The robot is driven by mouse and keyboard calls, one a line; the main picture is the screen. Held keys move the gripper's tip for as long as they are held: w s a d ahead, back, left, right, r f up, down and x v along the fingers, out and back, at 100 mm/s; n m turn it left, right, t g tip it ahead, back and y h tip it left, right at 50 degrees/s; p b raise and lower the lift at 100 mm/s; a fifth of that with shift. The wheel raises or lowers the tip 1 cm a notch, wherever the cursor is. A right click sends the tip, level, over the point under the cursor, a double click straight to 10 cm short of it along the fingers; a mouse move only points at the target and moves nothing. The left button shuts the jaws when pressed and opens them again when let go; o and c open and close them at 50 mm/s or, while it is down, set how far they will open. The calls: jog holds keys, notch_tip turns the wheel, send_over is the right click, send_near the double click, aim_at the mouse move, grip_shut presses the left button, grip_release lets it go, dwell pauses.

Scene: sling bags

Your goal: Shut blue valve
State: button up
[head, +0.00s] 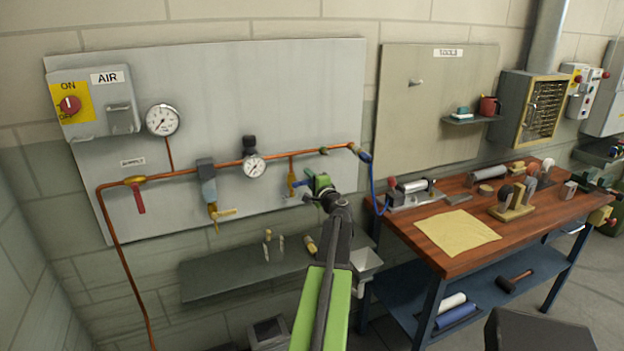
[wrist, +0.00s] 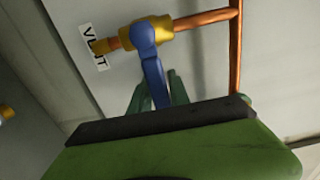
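The blue valve lever (wrist: 152,72) sits on a brass valve body (wrist: 160,32) on a short copper branch pipe beside a VENT label (wrist: 94,47). The lever lies roughly crosswise to that branch and reaches toward my gripper (wrist: 157,85). The two green fingers stand apart, one on each side of the lever's end; firm contact cannot be made out. In the head view my gripper (head: 308,185) is at the board, beside the small brass vent valve (head: 291,184), and partly hides the blue lever.
The main copper pipe (head: 226,162) carries a red-handled valve (head: 138,198), a filter with a yellow tap (head: 214,212) and a gauge (head: 254,167). A grey shelf (head: 215,276) lies below. A wooden workbench (head: 455,262) stands to the right. A blue hose (head: 373,190) hangs beside the board.

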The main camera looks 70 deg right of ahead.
jog(key=shift+o, duration=1.5)
jog(key=shift+s, duration=0.1)
jog(key=v, duration=1.7)
jog(key=shift+s+a, duration=0.1)
